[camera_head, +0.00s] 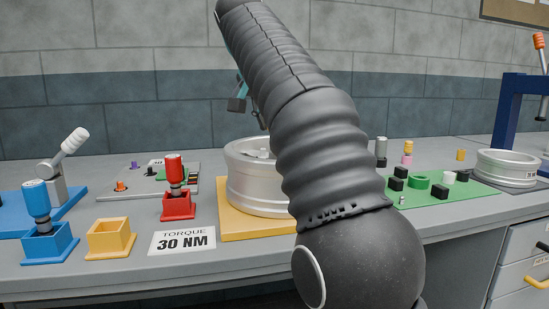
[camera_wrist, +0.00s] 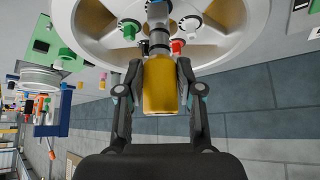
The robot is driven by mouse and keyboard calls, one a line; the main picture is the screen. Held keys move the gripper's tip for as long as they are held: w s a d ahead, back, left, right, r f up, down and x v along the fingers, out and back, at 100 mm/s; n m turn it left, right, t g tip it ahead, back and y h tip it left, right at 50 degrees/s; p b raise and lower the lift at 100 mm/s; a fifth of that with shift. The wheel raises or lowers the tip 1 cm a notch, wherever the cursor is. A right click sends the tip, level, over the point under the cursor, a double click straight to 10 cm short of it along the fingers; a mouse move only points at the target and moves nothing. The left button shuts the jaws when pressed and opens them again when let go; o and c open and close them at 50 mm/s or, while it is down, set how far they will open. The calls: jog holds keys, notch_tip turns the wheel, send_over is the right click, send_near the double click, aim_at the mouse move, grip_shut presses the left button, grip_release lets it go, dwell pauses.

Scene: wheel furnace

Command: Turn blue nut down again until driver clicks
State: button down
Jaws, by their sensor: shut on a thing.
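In the wrist view my gripper (camera_wrist: 160,72) is shut on the yellow driver (camera_wrist: 159,90), with one finger on each side of its handle. The driver's grey shaft points at the silver wheel (camera_wrist: 88,48). A bit of blue, which looks like the blue nut (camera_wrist: 157,8), shows at the shaft's far end; I cannot tell whether the tip is fully seated on it. A green nut (camera_wrist: 130,28) and a red nut (camera_wrist: 177,46) are on the wheel beside the shaft. In the head view the wheel (camera_head: 250,185) lies on a yellow base, and my arm hides the driver and most of my gripper.
The yellow holder (camera_head: 110,240) is empty. A blue driver (camera_head: 37,203) and a red driver (camera_head: 174,172) stand in their holders. A card (camera_head: 182,241) reads "TORQUE 30 NM". A green board (camera_head: 452,190) with small parts and another wheel (camera_head: 507,168) are to the right.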

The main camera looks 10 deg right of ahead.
jog(key=shift+f, duration=0.1)
jog(key=c, duration=0.7)
grip_release()
jog(key=shift+s+a+r, duration=2.1)
jog(key=shift+s+a, duration=2.25)
jog(key=shift+s, duration=1.45)
jog(key=s+d+f+n+y, duration=0.1)
jog(key=s+f, duration=0.5)
jog(key=f, duration=0.7)
jog(key=s+d+f+n+y, duration=0.1)
jog(key=s+d+f+n, duration=0.3)
jog(key=f, duration=0.9)
jog(key=s+d+f+n+y, duration=0.2)
jog(key=s+d+f, duration=0.2)
jog(key=f, duration=0.9)
jog(key=shift+s+d, duration=0.15)
jog(key=shift+s, duration=0.8)
jog(key=shift+s+d, duration=0.1)
jog(key=shift+s, duration=0.8)
